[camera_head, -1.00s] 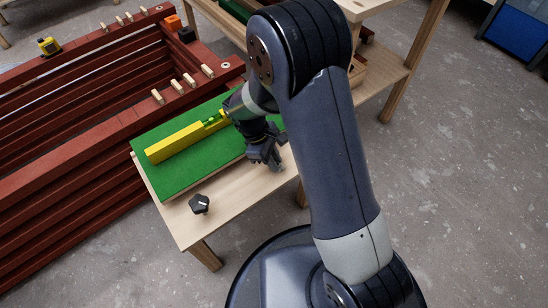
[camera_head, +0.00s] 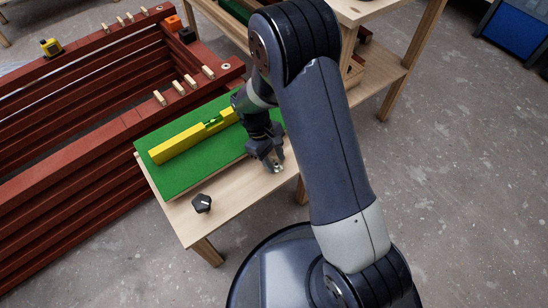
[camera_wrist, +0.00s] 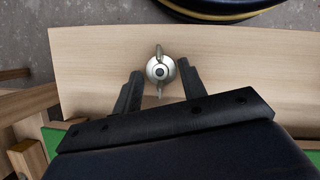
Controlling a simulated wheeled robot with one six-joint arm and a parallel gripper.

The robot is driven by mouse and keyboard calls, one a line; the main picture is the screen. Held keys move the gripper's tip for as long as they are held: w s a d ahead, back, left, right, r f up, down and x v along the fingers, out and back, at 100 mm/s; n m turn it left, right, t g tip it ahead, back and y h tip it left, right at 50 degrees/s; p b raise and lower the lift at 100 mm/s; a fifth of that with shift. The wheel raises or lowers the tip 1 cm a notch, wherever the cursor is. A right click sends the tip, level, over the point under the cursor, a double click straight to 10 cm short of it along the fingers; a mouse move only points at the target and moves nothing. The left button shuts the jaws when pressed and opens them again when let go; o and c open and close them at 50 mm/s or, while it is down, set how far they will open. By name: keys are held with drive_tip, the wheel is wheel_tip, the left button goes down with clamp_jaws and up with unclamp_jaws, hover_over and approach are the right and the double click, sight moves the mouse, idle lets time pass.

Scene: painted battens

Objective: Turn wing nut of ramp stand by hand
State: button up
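The silver wing nut (camera_wrist: 160,70) stands on the pale wooden top of the ramp stand (camera_wrist: 95,60), its two wings lying up and down in the wrist view. My gripper (camera_wrist: 159,69) is open, with one black finger to the left and one to the right of the nut; gaps show on both sides. I cannot tell whether the fingertips are at the nut's height. In the head view my gripper (camera_head: 274,169) points down at the stand's right part (camera_head: 235,188), where the nut is a small bright spot, mostly hidden.
A green board (camera_head: 180,178) with a yellow spirit level (camera_head: 180,148) lies on the stand. Red battens (camera_head: 85,130) fill the left.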

drive_tip(key=p+v, duration=0.4)
drive_tip(key=v, duration=0.6)
drive_tip(key=shift+a+r, duration=0.15)
drive_tip(key=shift+r, duration=0.2)
drive_tip(key=shift+w+f, duration=0.1)
drive_tip(key=b+x, duration=0.4)
drive_tip(key=x, duration=0.7)
drive_tip(key=shift+f, duration=0.1)
drive_tip(key=shift+n+t+b, duration=0.4)
drive_tip(key=shift+n+b, duration=0.6)
drive_tip(key=shift+n, duration=0.1)
drive_tip(key=shift+r+n+h, duration=0.25)
drive_tip(key=shift+n+h, duration=0.05)
drive_tip(key=shift+r, duration=0.1)
